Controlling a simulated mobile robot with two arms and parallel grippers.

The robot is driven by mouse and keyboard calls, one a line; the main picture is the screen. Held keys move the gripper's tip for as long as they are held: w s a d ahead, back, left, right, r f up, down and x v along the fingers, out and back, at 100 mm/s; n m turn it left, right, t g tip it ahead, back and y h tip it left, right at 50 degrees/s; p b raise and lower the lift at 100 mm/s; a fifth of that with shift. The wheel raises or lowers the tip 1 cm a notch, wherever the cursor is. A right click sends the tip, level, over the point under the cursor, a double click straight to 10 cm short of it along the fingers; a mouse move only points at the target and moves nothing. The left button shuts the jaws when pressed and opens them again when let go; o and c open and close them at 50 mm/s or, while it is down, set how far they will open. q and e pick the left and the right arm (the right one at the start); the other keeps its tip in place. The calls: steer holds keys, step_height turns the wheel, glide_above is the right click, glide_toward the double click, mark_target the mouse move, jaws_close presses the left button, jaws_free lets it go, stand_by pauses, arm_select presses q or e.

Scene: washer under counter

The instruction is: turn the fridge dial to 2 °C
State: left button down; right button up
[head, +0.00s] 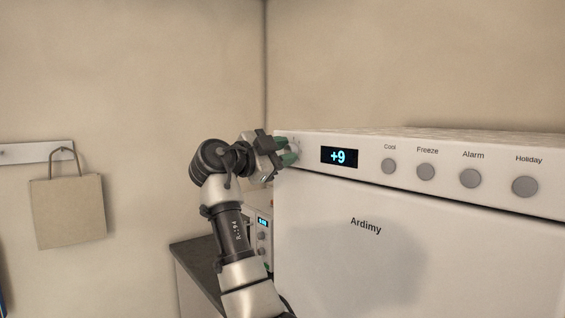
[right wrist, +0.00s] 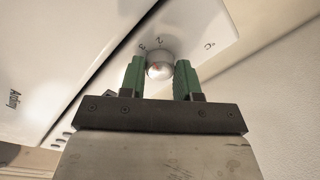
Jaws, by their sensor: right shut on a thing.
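The fridge (head: 340,240) is white, with a control panel along its top edge. The dial (right wrist: 160,71) is a round, light knob at the panel's left end; numbers 2 and 3 and a °C mark are printed by it. In the head view it is mostly hidden behind my right gripper (head: 285,151). In the right wrist view the green fingers of my right gripper (right wrist: 160,62) stand on either side of the dial, shut on it. A small reddish mark shows on the dial; its exact setting cannot be read. My left gripper is not in view.
Round grey buttons (head: 426,171) labelled Cool, Freeze, Alarm and Holiday run to the right. A lower appliance (head: 262,225) and dark counter (head: 200,262) stand left of the fridge. A bag (head: 68,212) hangs on the left wall.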

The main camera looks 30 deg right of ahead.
steer(key=m, duration=0.2)
steer(key=shift+m+b, duration=0.35)
steer(key=shift+m, duration=1.65)
steer(key=shift+g, duration=0.3)
steer(key=shift+b, duration=0.3)
steer(key=o, duration=0.9)
steer(key=shift+o, duration=0.2)
steer(key=shift+a+f, duration=0.15)
steer(key=shift+a, duration=0.4)
steer(key=a+b, duration=0.3)
steer(key=a, duration=0.6)
steer(key=shift+s+a+f, duration=0.25)
steer(key=shift+s+a, duration=0.1)
steer(key=shift+s, duration=0.05)
